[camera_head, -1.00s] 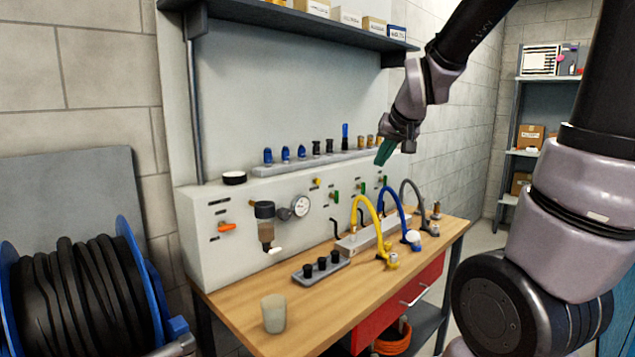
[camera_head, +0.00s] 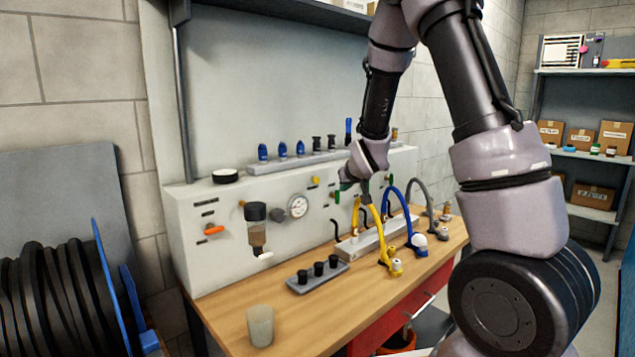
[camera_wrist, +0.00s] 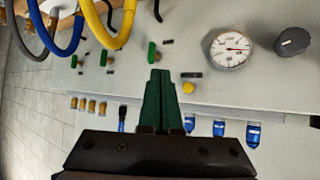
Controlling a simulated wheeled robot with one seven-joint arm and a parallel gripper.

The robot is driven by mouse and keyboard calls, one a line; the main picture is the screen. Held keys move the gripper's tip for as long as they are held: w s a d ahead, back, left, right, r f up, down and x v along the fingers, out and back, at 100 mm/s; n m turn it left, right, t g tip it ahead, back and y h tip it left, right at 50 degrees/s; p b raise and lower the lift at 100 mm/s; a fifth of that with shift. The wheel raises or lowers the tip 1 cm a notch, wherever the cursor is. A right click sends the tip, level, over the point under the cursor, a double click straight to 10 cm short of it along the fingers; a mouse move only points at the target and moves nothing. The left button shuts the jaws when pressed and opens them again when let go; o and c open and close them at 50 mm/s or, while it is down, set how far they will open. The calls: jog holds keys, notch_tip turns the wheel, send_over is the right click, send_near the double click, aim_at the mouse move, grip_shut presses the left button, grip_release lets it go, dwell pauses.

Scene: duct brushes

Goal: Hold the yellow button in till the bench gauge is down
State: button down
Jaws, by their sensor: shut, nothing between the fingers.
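The yellow button (camera_head: 315,181) is a small round knob on the grey bench panel (camera_head: 192,240). It also shows in the wrist view (camera_wrist: 188,88), just right of my fingertips. The bench gauge (camera_head: 297,207) is a round white dial left of the button in the head view; in the wrist view the gauge (camera_wrist: 231,49) has a red needle, but its reading is too small to tell. My gripper (camera_wrist: 160,75) has green fingers shut together, empty. In the head view my gripper (camera_head: 345,185) is right of the button, near the panel; contact cannot be told.
Yellow and blue hoses (camera_head: 376,228) arch over the bench right of the gauge. A filter bowl (camera_head: 256,232), an orange lever (camera_head: 214,230) and green levers (camera_wrist: 102,58) are on the panel. A cup (camera_head: 260,326) and a black-plug rack (camera_head: 318,275) stand on the wooden bench.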

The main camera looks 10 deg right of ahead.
jog(key=w+a, duration=0.4)
jog(key=w, duration=0.3)
jog(key=shift+w+a, duration=0.15)
jog(key=shift+a, duration=0.25)
jog(key=shift+w, duration=0.1)
dwell(2.0)
jog(key=shift+w+a, duration=0.25)
jog(key=shift+w+a, duration=0.3)
jog(key=shift+w, duration=0.15)
dwell(0.8)
dwell(1.5)
jog(key=shift+s+d, duration=0.55)
jog(key=shift+s, duration=0.25)
jog(key=shift+s+d, duration=0.7)
jog(key=shift+s, duration=0.35)
jog(key=shift+s+d, duration=0.7)
jog(key=shift+s, duration=0.35)
